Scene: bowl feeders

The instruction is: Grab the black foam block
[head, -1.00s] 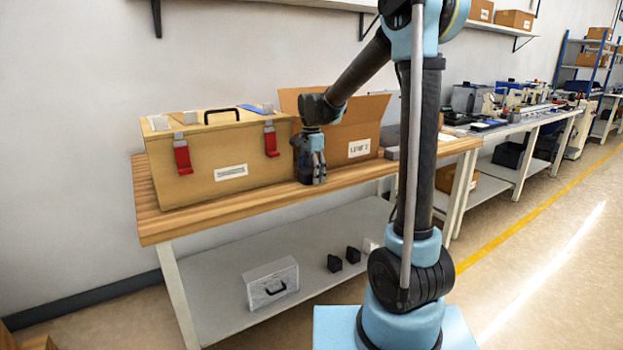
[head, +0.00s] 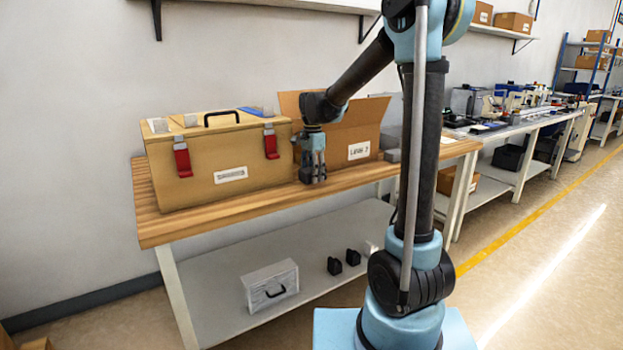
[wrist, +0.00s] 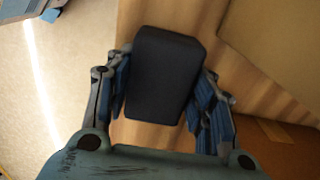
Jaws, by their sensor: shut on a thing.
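The black foam block (wrist: 163,75) sits between the two fingers of my gripper (wrist: 165,88) in the wrist view, with a finger pressed to each long side. In the head view my gripper (head: 313,174) points down at the front edge of the wooden bench top (head: 240,213), in front of the open cardboard box. The block is hard to make out there, as the fingers hide most of it. I cannot tell whether the block touches the bench.
A tan case with red latches (head: 215,160) stands left of my gripper. An open cardboard box (head: 355,125) stands close behind it. The lower shelf (head: 220,283) holds a white case (head: 270,285) and small black items (head: 334,265). Bare bench runs along the front edge.

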